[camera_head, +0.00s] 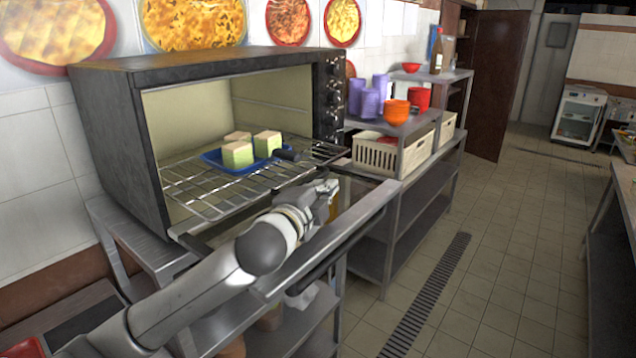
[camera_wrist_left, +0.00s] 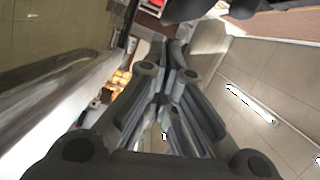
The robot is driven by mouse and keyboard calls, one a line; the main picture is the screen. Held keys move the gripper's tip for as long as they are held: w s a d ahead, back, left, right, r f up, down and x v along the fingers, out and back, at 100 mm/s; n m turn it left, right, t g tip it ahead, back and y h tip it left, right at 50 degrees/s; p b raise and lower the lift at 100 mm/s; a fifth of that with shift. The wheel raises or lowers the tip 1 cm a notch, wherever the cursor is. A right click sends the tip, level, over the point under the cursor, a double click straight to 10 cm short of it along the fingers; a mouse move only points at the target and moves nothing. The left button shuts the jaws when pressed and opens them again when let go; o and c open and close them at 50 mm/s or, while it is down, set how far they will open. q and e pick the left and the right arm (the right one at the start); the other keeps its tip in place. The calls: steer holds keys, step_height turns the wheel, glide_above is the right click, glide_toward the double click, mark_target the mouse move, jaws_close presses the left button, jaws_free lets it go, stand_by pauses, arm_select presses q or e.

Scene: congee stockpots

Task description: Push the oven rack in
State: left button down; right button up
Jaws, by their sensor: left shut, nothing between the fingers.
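The black countertop oven (camera_head: 110,130) stands open at the left in the head view, its door (camera_head: 335,238) folded down. The wire oven rack (camera_head: 190,187) sticks out past the oven opening. On the rack lies a blue tray (camera_head: 213,157) with a dark handle and pale green, brown-topped cubes (camera_head: 237,155). My left gripper (camera_head: 328,189) is shut and empty, just in front of the rack's right front part, above the open door. I cannot tell whether it touches the rack. Its closed fingers fill the left wrist view (camera_wrist_left: 166,52). My right gripper is not in view.
Right of the oven, a metal shelf unit (camera_head: 405,190) holds purple cups (camera_head: 368,102), orange bowls (camera_head: 396,112) and cream crates (camera_head: 376,156). The tiled floor (camera_head: 500,250) with a drain grate (camera_head: 428,295) is clear. A counter edge (camera_head: 625,190) stands at the far right.

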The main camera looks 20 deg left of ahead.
arm_select(q)
steer(key=shift+w+a+f, duration=0.1)
steer(key=shift+a+f, duration=0.05)
steer(key=shift+a, duration=0.5)
steer(key=shift+w+d, duration=0.1)
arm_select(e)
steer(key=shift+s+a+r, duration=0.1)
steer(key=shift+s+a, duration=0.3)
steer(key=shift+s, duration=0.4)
